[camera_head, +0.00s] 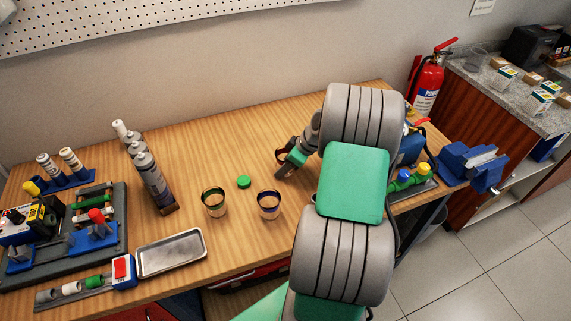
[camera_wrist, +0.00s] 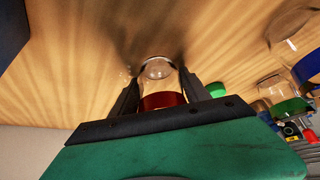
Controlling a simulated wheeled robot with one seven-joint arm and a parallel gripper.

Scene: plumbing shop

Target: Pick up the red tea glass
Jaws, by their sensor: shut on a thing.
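The red tea glass (camera_wrist: 163,101) is a clear glass with a red band, seen between the two dark fingers of my gripper (camera_wrist: 160,78) in the wrist view. The fingers are shut on its sides. In the head view my gripper (camera_head: 282,157) is low over the wooden table, behind and left of my arm. A small dark-red part of the glass shows there; the rest is mostly hidden. Whether the glass touches the table is hard to tell.
Two other glasses, one greenish (camera_head: 214,204) and one bluish (camera_head: 268,205), stand nearby with a green disc (camera_head: 244,182). A blue vise (camera_head: 468,164) is right.

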